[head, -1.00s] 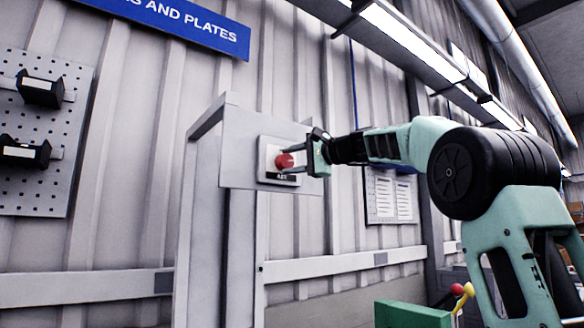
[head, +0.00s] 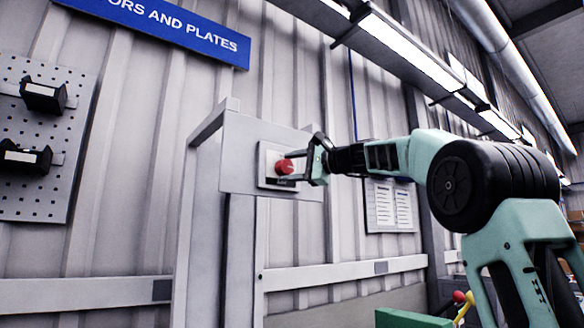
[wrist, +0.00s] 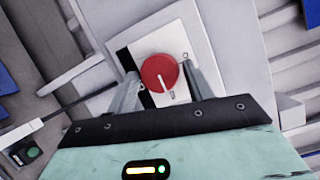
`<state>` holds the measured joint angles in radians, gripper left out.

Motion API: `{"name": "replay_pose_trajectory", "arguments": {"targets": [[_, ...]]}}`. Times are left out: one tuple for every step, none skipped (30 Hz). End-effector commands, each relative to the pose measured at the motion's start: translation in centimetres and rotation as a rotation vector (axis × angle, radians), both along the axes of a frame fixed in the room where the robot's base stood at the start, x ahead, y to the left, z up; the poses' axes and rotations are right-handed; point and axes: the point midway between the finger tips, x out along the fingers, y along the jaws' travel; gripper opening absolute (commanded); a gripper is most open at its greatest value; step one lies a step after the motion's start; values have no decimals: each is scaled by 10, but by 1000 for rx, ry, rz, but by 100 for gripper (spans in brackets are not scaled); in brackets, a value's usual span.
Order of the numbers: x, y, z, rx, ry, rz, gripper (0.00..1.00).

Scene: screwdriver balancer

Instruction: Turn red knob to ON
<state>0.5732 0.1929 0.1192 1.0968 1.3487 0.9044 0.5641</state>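In the wrist view the round red knob (wrist: 160,74) shows a short white line pointing toward the bottom of the picture. My gripper (head: 291,166) reaches in from the right. Its two fingers (wrist: 160,78) stand on either side of the knob, the left one with a narrow gap. Whether the right finger touches the knob I cannot tell. The lettering on the plate is too small to read.
The box stands on a grey post against a corrugated wall. A pegboard (head: 60,110) with black holders is at the left. A notice board (head: 390,205) hangs behind my arm. A green object (head: 412,318) is at the bottom. In the wrist view a small green button (wrist: 30,153) shows lower left.

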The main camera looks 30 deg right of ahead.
Motion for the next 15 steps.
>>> {"name": "replay_pose_trajectory", "arguments": {"targets": [[0, 0, 0, 0, 0, 0, 64], [0, 0, 0, 0, 0, 0, 64], [0, 0, 0, -1, 0, 0, 64], [0, 0, 0, -1, 0, 0, 64], [0, 0, 0, -1, 0, 0, 64], [0, 0, 0, -2, -1, 0, 64], [0, 0, 0, -2, -1, 1, 64], [0, 0, 0, -2, -1, 1, 64], [0, 0, 0, -2, -1, 1, 64], [-1, 0, 0, -1, -2, 1, 64], [-2, -1, 0, -2, -2, 0, 64], [-5, -2, -1, -2, -2, 0, 64], [-7, -3, -1, -2, -2, 0, 64], [-11, -5, -1, -3, -3, 0, 64], [-16, -7, -2, -3, -4, -3, 64]]}}
